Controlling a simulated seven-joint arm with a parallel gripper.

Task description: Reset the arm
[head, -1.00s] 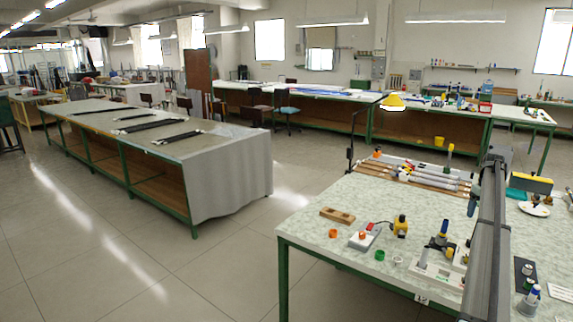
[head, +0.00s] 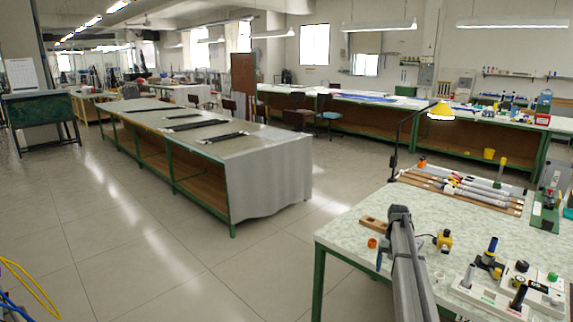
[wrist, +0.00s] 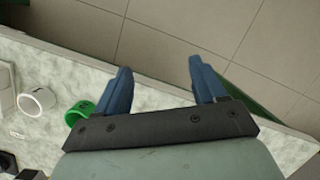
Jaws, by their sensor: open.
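My gripper (wrist: 158,78) is open, its two blue fingers apart with nothing between them in the wrist view. It hangs over the edge of the marbled worktable (head: 345,226), with floor tiles (wrist: 180,28) visible past the fingertips. In the head view my grey arm reaches across the front left part of this table, and a bit of a blue finger (head: 383,258) shows beside it. In the wrist view a green ring (wrist: 78,113) and a white ring (wrist: 37,101) lie to the left of the fingers.
A wooden block (head: 374,223), an orange ring (head: 372,243) and a yellow-black device (head: 444,240) are close to my arm. Rods lie in a rack (head: 470,190) at the back, and a fixture (head: 512,285) stands at right. A lamp (head: 441,110) overhangs.

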